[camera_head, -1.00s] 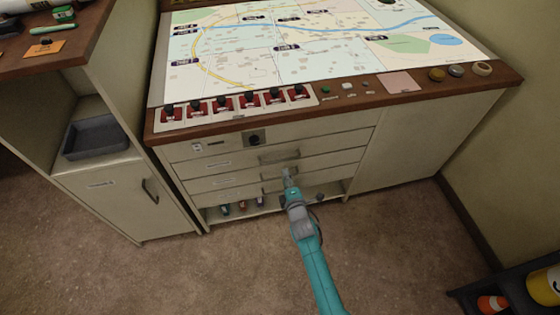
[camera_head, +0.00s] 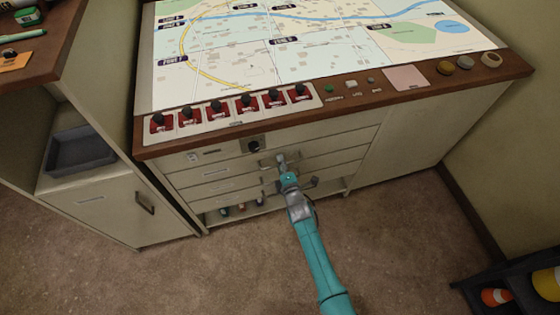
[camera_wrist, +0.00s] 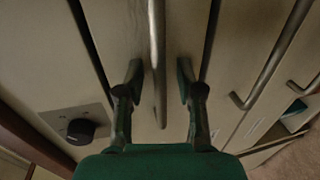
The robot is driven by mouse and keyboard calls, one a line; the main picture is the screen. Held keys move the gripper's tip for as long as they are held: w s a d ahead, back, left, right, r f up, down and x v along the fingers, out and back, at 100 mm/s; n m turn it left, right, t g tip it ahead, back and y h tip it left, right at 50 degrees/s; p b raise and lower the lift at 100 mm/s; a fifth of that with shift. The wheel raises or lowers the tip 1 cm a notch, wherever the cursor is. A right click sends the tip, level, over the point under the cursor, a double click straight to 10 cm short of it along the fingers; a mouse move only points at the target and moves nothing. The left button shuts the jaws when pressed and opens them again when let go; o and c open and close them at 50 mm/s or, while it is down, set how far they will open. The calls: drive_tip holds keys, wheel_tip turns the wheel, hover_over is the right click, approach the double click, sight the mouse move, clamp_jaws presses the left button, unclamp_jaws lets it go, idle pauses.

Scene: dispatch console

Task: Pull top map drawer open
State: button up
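The top map drawer (camera_head: 231,170) is shut in the front of the console, below the strip with the black knob. Its bar handle (camera_wrist: 157,50) runs up and down the wrist view and lies between my fingertips. My gripper (camera_wrist: 160,80) is open, one finger on each side of the handle, with a gap visible on both sides. In the head view, my gripper (camera_head: 282,160) is in front of the drawer handle and hides part of it.
The black knob (camera_wrist: 81,131) is on the panel beside the drawer. Lower drawers with similar handles (camera_wrist: 250,92) lie to the right in the wrist view. A side cabinet (camera_head: 105,205) stands left of the console. The carpet (camera_head: 230,275) in front is clear.

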drive_tip(key=shift+c, duration=0.3)
clamp_jaws()
drive_tip(key=shift+s, duration=0.1)
drive_tip(key=f+v, duration=0.3)
drive_tip(key=v, duration=1.3)
drive_tip(key=s+f+v, duration=0.1)
drive_tip(key=f+v, duration=0.2)
drive_tip(key=v, duration=1.3)
drive_tip(key=shift+s+d+f, duration=0.35)
drive_tip(key=shift+d+f, duration=0.05)
drive_tip(key=shift+o, duration=0.3)
unclamp_jaws()
drive_tip(key=v, duration=0.7)
drive_tip(key=shift+s, duration=0.25)
